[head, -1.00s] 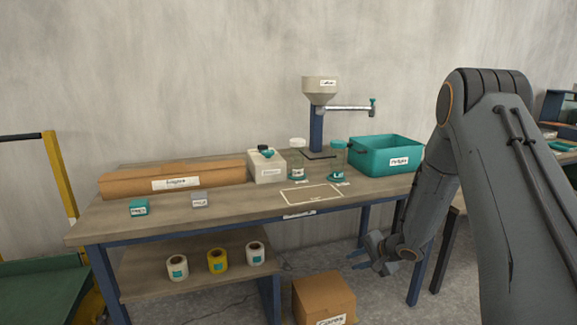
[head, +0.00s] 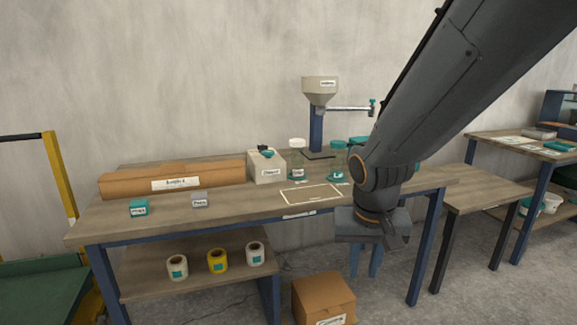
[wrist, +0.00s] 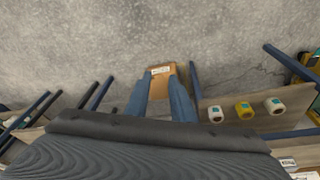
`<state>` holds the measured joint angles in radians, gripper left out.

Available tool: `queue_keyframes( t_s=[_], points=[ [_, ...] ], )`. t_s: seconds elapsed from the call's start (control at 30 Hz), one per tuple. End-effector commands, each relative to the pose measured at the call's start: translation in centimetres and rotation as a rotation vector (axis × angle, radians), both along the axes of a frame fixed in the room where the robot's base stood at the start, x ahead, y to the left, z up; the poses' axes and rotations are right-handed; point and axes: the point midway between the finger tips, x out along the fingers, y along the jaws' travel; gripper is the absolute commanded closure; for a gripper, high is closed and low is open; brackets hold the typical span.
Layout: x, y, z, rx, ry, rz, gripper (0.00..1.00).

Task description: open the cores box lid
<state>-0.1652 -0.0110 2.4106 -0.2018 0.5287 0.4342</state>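My gripper (head: 365,266) hangs above and to the right of the box, fingers pointing down, in front of the bench edge. In the wrist view, the two blue fingers of my gripper (wrist: 158,84) are apart, with the box (wrist: 161,82) showing beyond and between them. Nothing is held.
The bench top (head: 235,215) stands behind the box, with a lower shelf (head: 205,275) carrying several tape rolls. A bench leg (head: 268,298) is close to the box's left side. A second, lower table (head: 480,185) is at the right. Floor is clear right of the box.

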Motion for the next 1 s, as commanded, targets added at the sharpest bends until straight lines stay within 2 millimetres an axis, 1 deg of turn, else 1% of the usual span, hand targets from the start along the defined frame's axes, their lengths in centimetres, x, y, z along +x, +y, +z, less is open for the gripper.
queue_keyframes(
  t_s=[0.03, 0.1, 0.2, 0.4, 0.53, 1.0],
  points=[
    [-1.8, 0.7, 0.4, 0.003, 0.026, 0.037, 0.78],
    [-4.1, 1.3, 0.8, 0.009, 0.067, 0.086, 0.78],
    [-6.8, 2.2, 1.2, 0.022, 0.115, 0.15, 0.78],
    [-11.6, 3.8, 1.8, 0.057, 0.192, 0.266, 0.78],
    [-14.4, 4.7, 2.2, 0.084, 0.236, 0.339, 0.78],
    [-13.9, 2.0, 5.4, 0.072, 0.237, 0.254, 0.78]
  ],
)
